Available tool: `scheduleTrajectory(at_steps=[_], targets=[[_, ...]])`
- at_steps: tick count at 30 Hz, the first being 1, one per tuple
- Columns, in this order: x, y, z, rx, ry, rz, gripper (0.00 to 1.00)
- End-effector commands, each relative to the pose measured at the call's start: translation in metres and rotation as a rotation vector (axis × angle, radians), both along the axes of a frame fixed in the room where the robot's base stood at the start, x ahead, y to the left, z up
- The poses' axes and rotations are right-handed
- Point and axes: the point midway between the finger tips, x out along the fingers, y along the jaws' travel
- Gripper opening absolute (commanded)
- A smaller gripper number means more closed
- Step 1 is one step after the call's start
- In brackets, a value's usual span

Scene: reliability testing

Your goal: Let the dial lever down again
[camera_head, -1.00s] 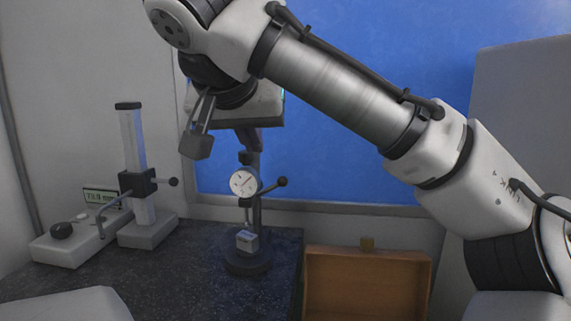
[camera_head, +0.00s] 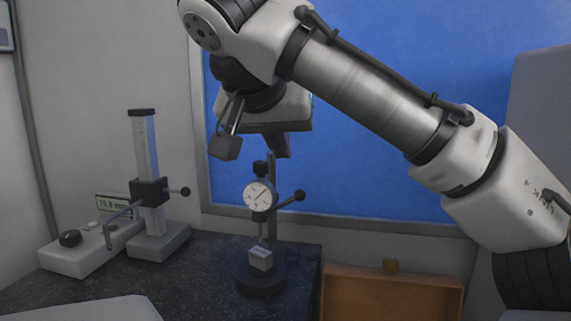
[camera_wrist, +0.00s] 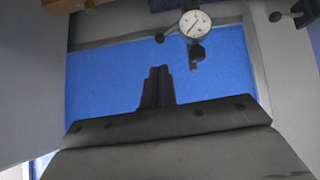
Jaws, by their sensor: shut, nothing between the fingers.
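The dial gauge (camera_head: 258,195) has a round white face and stands on a round black base (camera_head: 261,280). Its black ball-ended lever (camera_head: 298,196) sticks out to the right, tilted slightly up. A small grey block (camera_head: 261,260) sits on the base under the gauge stem; whether the tip touches it is too small to tell. My gripper (camera_head: 283,149) is shut and empty, above and slightly right of the dial, apart from the lever. In the wrist view my shut fingers (camera_wrist: 157,88) point up toward the lever ball (camera_wrist: 160,38), left of the dial (camera_wrist: 195,23).
A height stand (camera_head: 148,185) with a side knob and a digital readout box (camera_head: 95,248) stand at left on the dark speckled table (camera_head: 200,290). An open wooden box (camera_head: 390,297) is at lower right. A blue panel (camera_head: 400,190) is behind.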

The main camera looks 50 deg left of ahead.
Motion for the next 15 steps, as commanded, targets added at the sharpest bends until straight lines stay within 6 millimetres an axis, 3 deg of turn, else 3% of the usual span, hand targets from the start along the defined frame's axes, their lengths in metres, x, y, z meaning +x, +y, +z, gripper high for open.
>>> scheduleTrajectory(at_steps=[1,15], targets=[[0.002,0.002,-0.010,0.000,0.002,0.000,0.00],[0.037,0.027,-0.057,0.000,0.004,0.000,0.00]])
